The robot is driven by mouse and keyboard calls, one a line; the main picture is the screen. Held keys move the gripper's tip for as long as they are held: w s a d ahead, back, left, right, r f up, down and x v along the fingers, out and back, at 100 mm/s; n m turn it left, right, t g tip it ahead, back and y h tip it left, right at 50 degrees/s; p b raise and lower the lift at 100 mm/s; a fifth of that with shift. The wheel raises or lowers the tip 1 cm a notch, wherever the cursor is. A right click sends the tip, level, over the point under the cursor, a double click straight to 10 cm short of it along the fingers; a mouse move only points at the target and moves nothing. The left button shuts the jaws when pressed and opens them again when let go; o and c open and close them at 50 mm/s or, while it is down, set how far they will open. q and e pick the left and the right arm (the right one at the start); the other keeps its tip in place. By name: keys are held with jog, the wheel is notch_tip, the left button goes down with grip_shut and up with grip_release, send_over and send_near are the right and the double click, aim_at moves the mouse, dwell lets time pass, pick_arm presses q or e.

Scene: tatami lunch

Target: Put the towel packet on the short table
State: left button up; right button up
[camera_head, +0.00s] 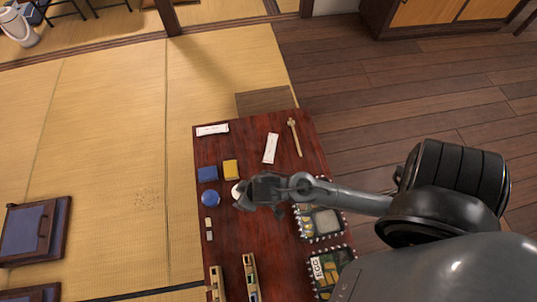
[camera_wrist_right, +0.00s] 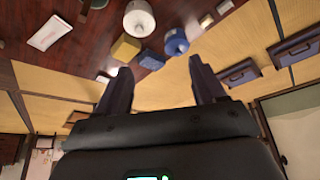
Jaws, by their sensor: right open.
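Two white packets lie on the dark red table (camera_head: 235,240) in the head view: one at the far left corner (camera_head: 212,130), one right of the middle (camera_head: 270,148). Either could be the towel packet. A white packet also lies at upper left in the right wrist view (camera_wrist_right: 49,33). My right gripper (camera_head: 243,198) is above the table near the white round item (camera_head: 236,190), partly covering it. In the wrist view its fingers (camera_wrist_right: 160,82) are apart with nothing between them. My left gripper is not in view. I cannot tell which table is called short.
A yellow block (camera_head: 231,170), blue block (camera_head: 207,174) and blue round item (camera_head: 210,198) stand close by. Food trays (camera_head: 343,222) line the right edge. Wooden boxes (camera_head: 215,283) are at the near end.

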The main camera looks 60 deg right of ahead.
jog(key=s+d+r+n+g, duration=0.1)
jog(key=s+d+r, duration=0.1)
jog(key=s+r, duration=0.3)
jog(key=shift+s+n, duration=0.3)
jog(key=shift+s, duration=0.95)
jog(key=shift+a+r, duration=0.1)
jog(key=shift+r, duration=0.05)
notch_tip(320, 180, up, 58)
jog(key=p, duration=5.8)
jog(key=shift+r, duration=0.1)
